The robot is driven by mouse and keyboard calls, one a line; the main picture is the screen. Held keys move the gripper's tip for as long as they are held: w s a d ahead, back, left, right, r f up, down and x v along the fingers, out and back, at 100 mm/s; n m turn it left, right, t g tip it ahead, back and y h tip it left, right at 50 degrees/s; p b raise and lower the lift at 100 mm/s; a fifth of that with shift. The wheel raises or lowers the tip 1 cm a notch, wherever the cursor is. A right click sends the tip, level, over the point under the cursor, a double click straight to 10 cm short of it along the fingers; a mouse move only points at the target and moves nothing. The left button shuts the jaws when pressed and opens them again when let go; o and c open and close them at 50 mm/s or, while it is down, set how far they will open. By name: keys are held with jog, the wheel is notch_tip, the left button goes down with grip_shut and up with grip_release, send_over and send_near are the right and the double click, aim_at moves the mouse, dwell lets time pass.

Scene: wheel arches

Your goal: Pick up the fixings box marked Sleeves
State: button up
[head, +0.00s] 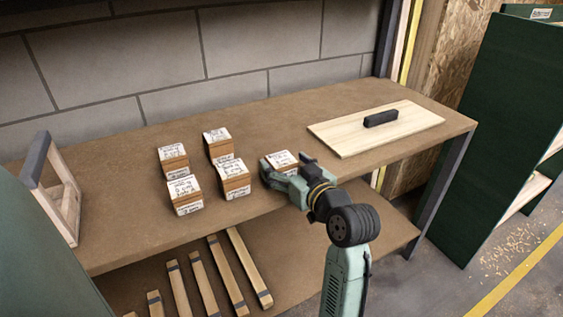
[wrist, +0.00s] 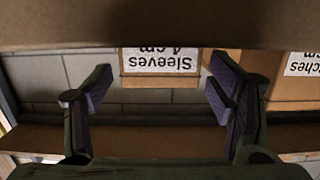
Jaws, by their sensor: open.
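The Sleeves box (wrist: 160,80) is a small brown box with a white label, which reads upside down in the wrist view. It lies ahead of my gripper (wrist: 158,88), in the gap between the two fingertips, with space on both sides. In the head view my gripper (head: 284,168) is low over the worktop, at a labelled box (head: 281,157) that it partly hides. That label is too small to read there. My gripper is open and holds nothing.
Several similar labelled boxes (head: 233,178) stand left of my gripper on the brown worktop (head: 262,113). One box (wrist: 282,88), label ending "tches", is close at right in the wrist view. A pale board (head: 410,127) with a dark block (head: 381,118) lies right.

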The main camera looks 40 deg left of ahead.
jog(key=shift+x, duration=1.25)
jog(key=shift+c, duration=0.5)
jog(key=shift+r, duration=0.1)
jog(key=c, duration=1.2)
